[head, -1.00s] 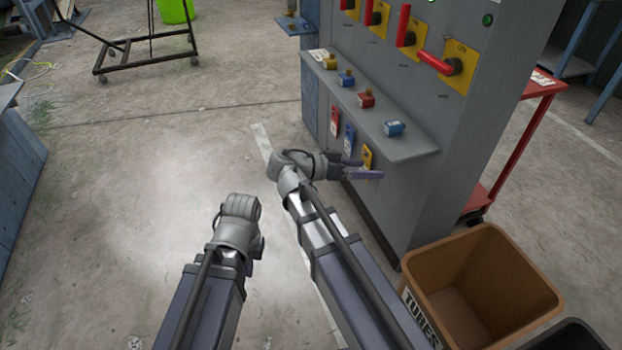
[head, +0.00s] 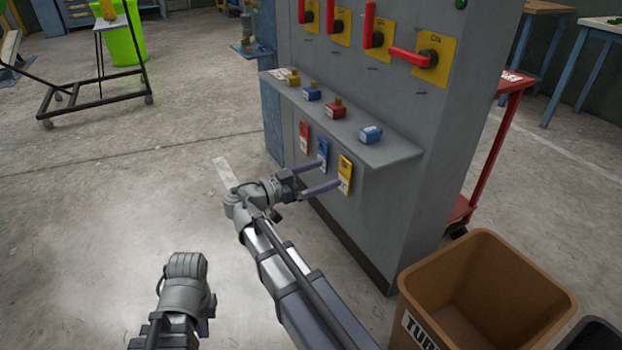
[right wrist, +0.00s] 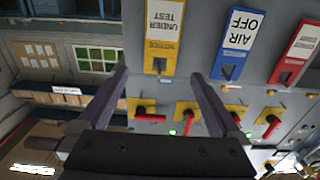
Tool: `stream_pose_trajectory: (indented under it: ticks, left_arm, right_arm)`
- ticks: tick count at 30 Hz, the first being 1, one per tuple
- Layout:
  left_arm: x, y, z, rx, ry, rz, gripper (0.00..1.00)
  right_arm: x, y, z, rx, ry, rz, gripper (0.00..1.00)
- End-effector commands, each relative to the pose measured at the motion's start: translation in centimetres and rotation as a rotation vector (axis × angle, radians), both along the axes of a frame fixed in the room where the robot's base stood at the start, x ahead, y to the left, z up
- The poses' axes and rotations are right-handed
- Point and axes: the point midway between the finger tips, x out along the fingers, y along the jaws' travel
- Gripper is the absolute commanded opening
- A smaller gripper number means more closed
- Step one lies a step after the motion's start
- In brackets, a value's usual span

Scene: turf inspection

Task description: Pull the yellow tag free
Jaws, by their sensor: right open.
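The yellow tag (head: 345,174) hangs on the grey cabinet's front face below the ledge, right of a blue and a red tag. In the right wrist view, the yellow tag (right wrist: 160,38) reads "UNDER TEST" upside down. My right gripper (head: 330,175) is open, its fingers pointing at the cabinet close to the yellow tag. In the right wrist view, the tag shows ahead of the gap between its fingers (right wrist: 162,88); no grip on it shows. My left gripper (head: 208,304) is low at the left, away from the cabinet, its fingers mostly hidden behind its wrist.
The blue tag (head: 322,155) and red tag (head: 304,137) hang close beside the yellow one. A brown bin (head: 540,290) stands at lower right.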

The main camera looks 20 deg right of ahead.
Motion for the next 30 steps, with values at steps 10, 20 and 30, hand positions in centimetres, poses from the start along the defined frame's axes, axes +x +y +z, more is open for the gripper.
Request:
stream_pose_trajectory:
  ticks: [10,20,30]
  left_arm:
    - [0.0,0.0,0.0,0.000,0.000,0.000,0.00]
    - [0.0,0.0,0.0,0.000,0.000,0.000,0.00]
    - [0.0,0.0,0.0,0.000,0.000,0.000,0.00]
  right_arm:
    - [0.3,-4.3,0.0,0.001,0.001,0.000,1.00]
    - [0.4,-5.0,0.0,0.001,0.001,0.001,1.00]
    - [0.4,-5.0,0.0,0.001,0.001,0.001,0.72]
